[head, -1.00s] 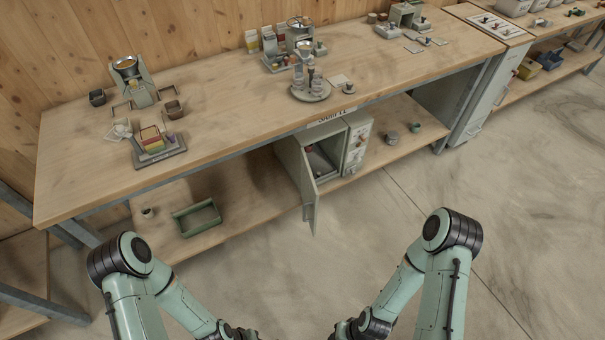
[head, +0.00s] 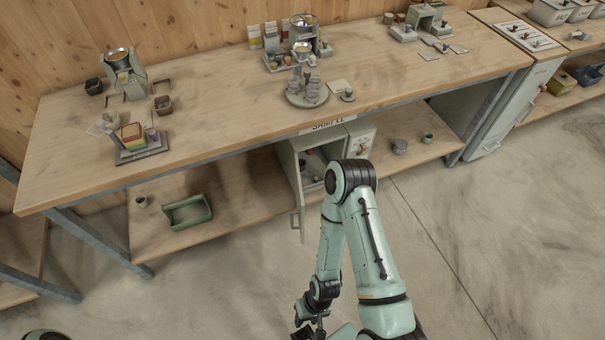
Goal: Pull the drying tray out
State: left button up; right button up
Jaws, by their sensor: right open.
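A small grey oven-like cabinet (head: 362,138) stands on the lower shelf under the bench, beneath a "SAMPLE" label. Its door (head: 294,190) is swung open toward me. Inside, a small reddish item shows in the dark interior; my right arm covers part of the cabinet front, and I cannot clearly make out a drying tray inside. My right gripper (head: 307,331) is open at the bottom edge of the head view, partly cut off, in front of the cabinet and apart from it. My left gripper is out of view.
A green open-frame carrier (head: 187,211) and a small cup (head: 141,202) are on the lower shelf at left. Two small pots, one grey (head: 400,146) and one green (head: 428,137), are right of the cabinet. The bench top (head: 220,120) overhangs the shelf. The floor in front is clear.

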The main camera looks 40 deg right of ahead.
aim_at(316, 164)
jog(key=l+u, duration=0.25)
jog(key=l, duration=0.25)
jog(key=k+l+u, duration=0.1)
jog(key=l+u, duration=0.2)
jog(key=l, duration=0.2)
jog(key=k+l, duration=0.1)
jog(key=l, duration=0.25)
jog(key=l+u, duration=0.1)
jog(key=l, duration=0.25)
jog(key=k+l, duration=0.15)
jog(key=l, duration=0.2)
jog(key=i+l, duration=0.1)
jog(key=l, duration=0.65)
jog(key=i+l, duration=0.15)
jog(key=l, duration=0.2)
jog(key=u, duration=0.05)
